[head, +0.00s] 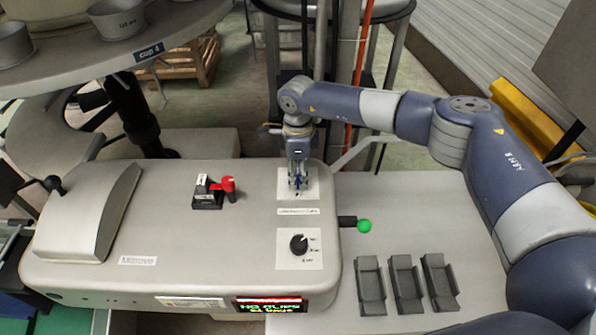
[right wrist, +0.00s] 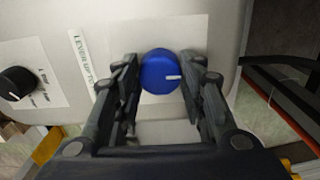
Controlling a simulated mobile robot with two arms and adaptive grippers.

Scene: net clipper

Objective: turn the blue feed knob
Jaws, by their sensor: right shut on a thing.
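The blue feed knob (right wrist: 161,71) is on a pale label plate on top of the grey machine (head: 160,240). It shows clearly in the right wrist view, round with a white pointer line toward the right. In the head view it is mostly hidden by my right gripper (head: 297,183), which points straight down over the plate. In the right wrist view my right gripper (right wrist: 163,85) has one finger on each side of the knob and is shut on it. My left gripper does not show.
A black knob (head: 298,244) sits nearer on the machine top, with a green-ended lever (head: 364,226) at its right side. A red-handled switch (head: 228,184) stands to the left. Several grey trays (head: 406,284) lie at right. A round table (head: 180,25) with cups overhangs the back left.

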